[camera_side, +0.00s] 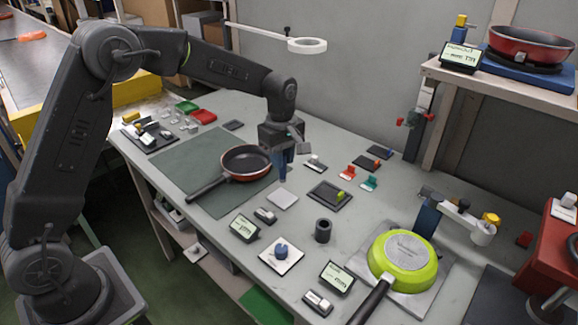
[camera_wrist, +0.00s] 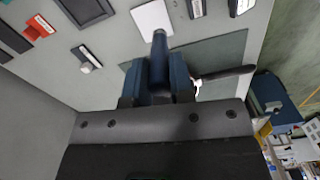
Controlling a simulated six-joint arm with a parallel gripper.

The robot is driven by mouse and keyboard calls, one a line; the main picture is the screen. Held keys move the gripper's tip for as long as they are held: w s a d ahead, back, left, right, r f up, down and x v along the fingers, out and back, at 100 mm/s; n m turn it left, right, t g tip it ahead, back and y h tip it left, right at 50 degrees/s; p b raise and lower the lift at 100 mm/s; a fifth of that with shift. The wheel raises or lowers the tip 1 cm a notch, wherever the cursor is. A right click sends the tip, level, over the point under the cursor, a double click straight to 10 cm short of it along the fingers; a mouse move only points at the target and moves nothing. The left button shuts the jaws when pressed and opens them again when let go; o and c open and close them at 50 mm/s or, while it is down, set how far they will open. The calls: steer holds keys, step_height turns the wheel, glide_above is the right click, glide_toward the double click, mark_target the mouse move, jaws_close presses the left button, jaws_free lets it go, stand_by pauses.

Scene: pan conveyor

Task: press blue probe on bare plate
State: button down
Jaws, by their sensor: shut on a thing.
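My gripper (camera_side: 282,154) is shut on the blue probe (camera_side: 283,173), which points downward above the table. In the wrist view my gripper (camera_wrist: 158,75) has its two blue fingers around the dark blue probe (camera_wrist: 159,50). The bare plate (camera_side: 283,199) is a small pale square lying flat on the table, just below the probe in the side view. The plate (camera_wrist: 152,17) also shows at the top of the wrist view, beyond the probe tip. A gap seems to lie between tip and plate; its exact size is unclear.
A red pan (camera_side: 246,160) rests on a dark green mat (camera_side: 218,196) left of the plate. An upturned green pan (camera_side: 402,262) lies at the right. A black cylinder (camera_side: 323,231), displays and a white plate with a blue knob (camera_side: 281,250) stand in front.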

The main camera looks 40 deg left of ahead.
steer(key=shift+w+a+f, duration=0.35)
steer(key=shift+f, duration=0.95)
steer(key=shift+w+a+f, duration=0.3)
steer(key=shift+a+f, duration=0.1)
steer(key=shift+f, duration=0.85)
steer(key=shift+w+a+f, duration=0.35)
steer(key=shift+f, duration=0.95)
steer(key=shift+f, duration=0.6)
step_height(320, 180, up, 7)
